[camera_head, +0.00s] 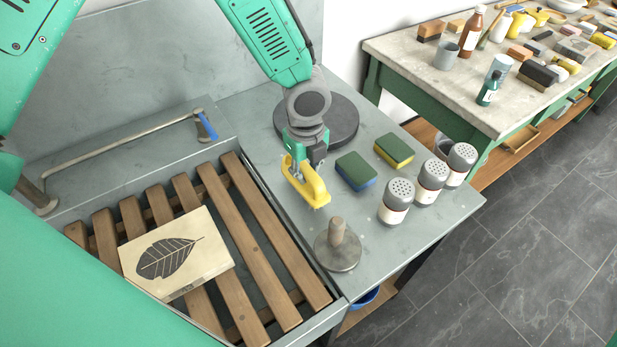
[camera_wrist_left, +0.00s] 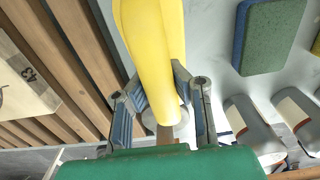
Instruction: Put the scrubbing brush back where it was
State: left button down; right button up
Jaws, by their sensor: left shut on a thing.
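The yellow scrubbing brush (camera_head: 312,190) is in my left gripper (camera_head: 303,160), which reaches down from the top of the head view. The gripper is shut on the brush over the grey metal counter (camera_head: 372,238), between the slatted rack and the sponges. In the left wrist view the yellow brush (camera_wrist_left: 152,50) runs lengthwise between the two fingers of the left gripper (camera_wrist_left: 163,100). The bristles cannot be made out, and I cannot tell whether the brush touches the counter. My right gripper is not in view.
Two green sponges (camera_head: 356,170), several shakers (camera_head: 397,201), a round metal weight with a knob (camera_head: 337,250) and a dark disc (camera_head: 335,125) stand close by. The wooden slat rack (camera_head: 238,275) bears a leaf-printed block (camera_head: 200,262). A cluttered bench (camera_head: 420,62) stands at the right.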

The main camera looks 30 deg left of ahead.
pick_arm(q)
notch_tip(320, 180, down, 2)
jog(key=shift+f, duration=0.1)
jog(key=shift+d, duration=0.65)
jog(key=c, duration=1.6)
grip_release()
jog(key=shift+o, duration=0.2)
jog(key=shift+a+f, duration=0.1)
jog(key=shift+a, duration=0.35)
jog(key=shift+a+r, duration=0.15)
jog(key=shift+r, duration=0.25)
jog(key=r, duration=0.7)
jog(key=d+r, duration=0.1)
jog(key=r, duration=0.2)
jog(key=shift+r, duration=0.35)
jog(key=shift+a+r, duration=0.3)
jog(key=shift+r, duration=0.1)
jog(key=shift+a, duration=0.15)
